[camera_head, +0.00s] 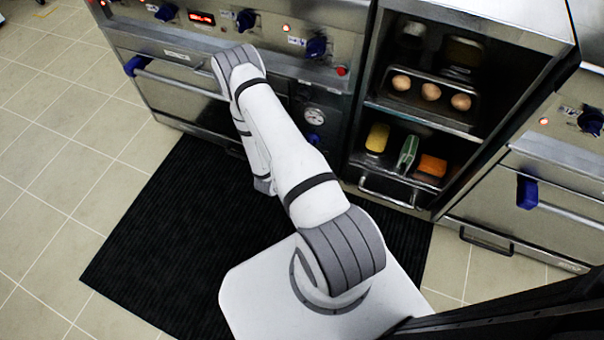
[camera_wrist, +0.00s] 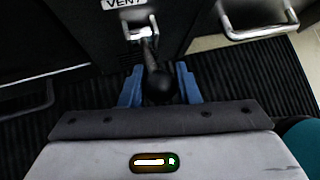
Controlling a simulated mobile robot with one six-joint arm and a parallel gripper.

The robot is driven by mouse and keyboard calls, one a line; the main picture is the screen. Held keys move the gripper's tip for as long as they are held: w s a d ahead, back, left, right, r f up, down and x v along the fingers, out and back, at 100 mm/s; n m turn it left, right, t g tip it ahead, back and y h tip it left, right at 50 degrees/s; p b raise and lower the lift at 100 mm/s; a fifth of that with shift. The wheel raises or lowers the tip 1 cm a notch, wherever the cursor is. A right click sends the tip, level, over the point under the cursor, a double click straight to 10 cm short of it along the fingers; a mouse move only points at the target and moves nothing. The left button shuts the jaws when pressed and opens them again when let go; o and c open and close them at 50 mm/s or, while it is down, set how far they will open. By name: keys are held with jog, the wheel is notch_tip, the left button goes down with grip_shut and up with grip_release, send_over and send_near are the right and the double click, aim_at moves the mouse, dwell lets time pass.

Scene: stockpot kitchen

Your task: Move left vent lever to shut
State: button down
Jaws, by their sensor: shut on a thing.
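The vent lever (camera_wrist: 158,74) shows in the wrist view as a short stem with a black rounded knob, below a white "VENT" label (camera_wrist: 125,3) and a bright metal bracket (camera_wrist: 141,29). My gripper (camera_wrist: 160,90) has its blue fingers on both sides of the knob and is shut on it. The lever points down the picture toward my gripper. In the head view my arm hides the gripper and the lever.
A dial gauge (camera_head: 314,118) is right of my arm on the oven front. Open shelves (camera_head: 420,123) with eggs and sponges stand further right. Oven handles (camera_head: 180,84) stick out at left and right (camera_head: 572,215). A black ribbed mat (camera_head: 165,240) covers the floor in front.

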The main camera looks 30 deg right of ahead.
jog(key=shift+a+r, duration=0.1)
jog(key=shift+a, duration=0.05)
jog(key=c, duration=1.1)
grip_release()
jog(key=shift+s, duration=0.1)
jog(key=shift+a+r, duration=0.2)
jog(key=p+v, duration=0.2)
jog(key=v, duration=0.5)
jog(key=shift+s+a, duration=0.1)
